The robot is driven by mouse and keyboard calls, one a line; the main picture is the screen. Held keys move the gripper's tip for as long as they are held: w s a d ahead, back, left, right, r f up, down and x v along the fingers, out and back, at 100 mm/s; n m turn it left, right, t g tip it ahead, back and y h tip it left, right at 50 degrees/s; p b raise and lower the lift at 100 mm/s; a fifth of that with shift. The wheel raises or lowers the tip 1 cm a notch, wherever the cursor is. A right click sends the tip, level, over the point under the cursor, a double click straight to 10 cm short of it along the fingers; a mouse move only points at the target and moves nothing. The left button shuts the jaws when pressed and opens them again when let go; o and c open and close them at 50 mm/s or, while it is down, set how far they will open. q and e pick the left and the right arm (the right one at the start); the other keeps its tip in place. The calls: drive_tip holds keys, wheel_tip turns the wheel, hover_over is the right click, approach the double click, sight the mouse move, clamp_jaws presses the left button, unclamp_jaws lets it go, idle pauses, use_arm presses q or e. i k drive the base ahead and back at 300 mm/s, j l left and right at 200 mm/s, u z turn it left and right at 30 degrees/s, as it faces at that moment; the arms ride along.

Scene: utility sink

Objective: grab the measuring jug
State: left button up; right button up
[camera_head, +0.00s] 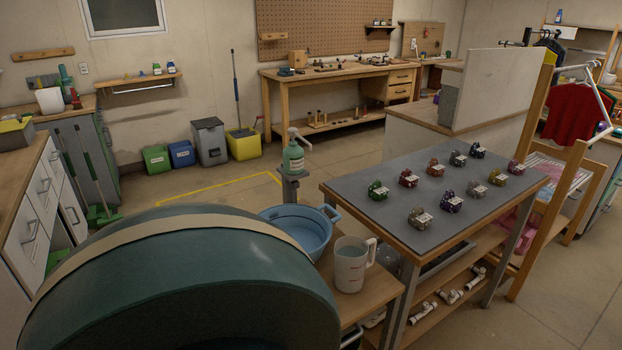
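The measuring jug (349,268) is a clear, whitish jug with red markings. It stands upright on a small wooden bench (374,292) right of the lower middle of the head view. Its handle is on its right side, and its open top shows. Neither of my grippers is in view, and no gripper touches the jug.
A large dark green rounded form (180,285) with a tan band fills the lower left. A blue basin (318,222) sits behind the jug, with a green pump bottle (293,158) beyond. A grey-topped table (385,170) with several small coloured items stands to the right.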

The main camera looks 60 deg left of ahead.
sight(351, 251)
drive_tip(key=i+u, duration=0.1)
drive_tip(key=u, duration=0.3)
drive_tip(key=i+l+u, duration=0.1)
drive_tip(key=u, duration=0.3)
drive_tip(key=i+l+u, duration=0.1)
drive_tip(key=u, duration=0.3)
drive_tip(key=l+u, duration=0.2)
drive_tip(key=u, duration=0.2)
drive_tip(key=i+l+u, duration=0.1)
drive_tip(key=u, duration=0.4)
drive_tip(key=i+l+u, duration=0.1)
drive_tip(key=l+u, duration=0.2)
drive_tip(key=u, duration=0.15)
drive_tip(key=l+u, duration=0.2)
drive_tip(key=u, duration=0.3)
drive_tip(key=l+u, duration=0.3)
drive_tip(key=i+l+u, duration=0.1)
drive_tip(key=l+u, duration=0.25)
